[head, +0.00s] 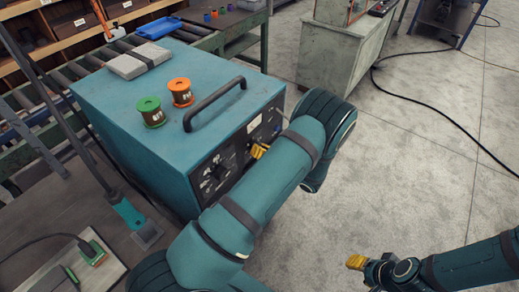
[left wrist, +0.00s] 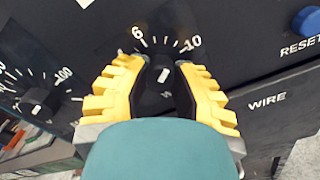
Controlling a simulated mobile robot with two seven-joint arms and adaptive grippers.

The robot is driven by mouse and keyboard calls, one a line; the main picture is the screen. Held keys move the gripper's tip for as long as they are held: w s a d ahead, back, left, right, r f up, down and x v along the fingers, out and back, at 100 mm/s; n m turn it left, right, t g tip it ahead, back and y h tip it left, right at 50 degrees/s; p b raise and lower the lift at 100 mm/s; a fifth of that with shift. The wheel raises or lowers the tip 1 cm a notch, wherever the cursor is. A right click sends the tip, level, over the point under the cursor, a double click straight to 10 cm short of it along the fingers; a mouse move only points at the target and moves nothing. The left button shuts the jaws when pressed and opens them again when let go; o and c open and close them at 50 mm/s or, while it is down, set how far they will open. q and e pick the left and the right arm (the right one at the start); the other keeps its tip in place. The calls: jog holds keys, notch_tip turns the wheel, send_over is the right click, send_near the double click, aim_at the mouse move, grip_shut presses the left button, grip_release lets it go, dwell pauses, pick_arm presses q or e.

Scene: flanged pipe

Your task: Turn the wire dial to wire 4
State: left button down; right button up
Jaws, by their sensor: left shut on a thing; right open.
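The teal machine (head: 180,100) has a black front panel with dials. My left gripper (head: 258,151) is at this panel, its yellow fingers shut on a black dial knob (left wrist: 162,82). The knob sits between the two fingers in the left wrist view, where the left gripper (left wrist: 160,92) reaches in from below. A white mark shows on the knob. The scale around it shows 6 and 10; its other numbers are hidden or unreadable. A second dial (left wrist: 36,101), with a scale reaching 100, is to the left. My right gripper (head: 356,262) is open and empty, low at right, away from the machine.
A blue RESET button (left wrist: 307,20) and a WIRE label (left wrist: 267,101) are right of the held knob. Green (head: 151,111) and orange (head: 181,92) spools and a black handle (head: 215,103) are on the machine's top. The floor (head: 420,150) at right is mostly clear, with a black cable.

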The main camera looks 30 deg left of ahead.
pick_arm(q)
jog(key=shift+r+n+b, duration=0.1)
jog(key=shift+n+b, duration=4.6)
jog(key=shift+n, duration=4.5)
jog(key=c, duration=0.7)
grip_release()
jog(key=shift+c, duration=0.2)
jog(key=shift+s, duration=0.1)
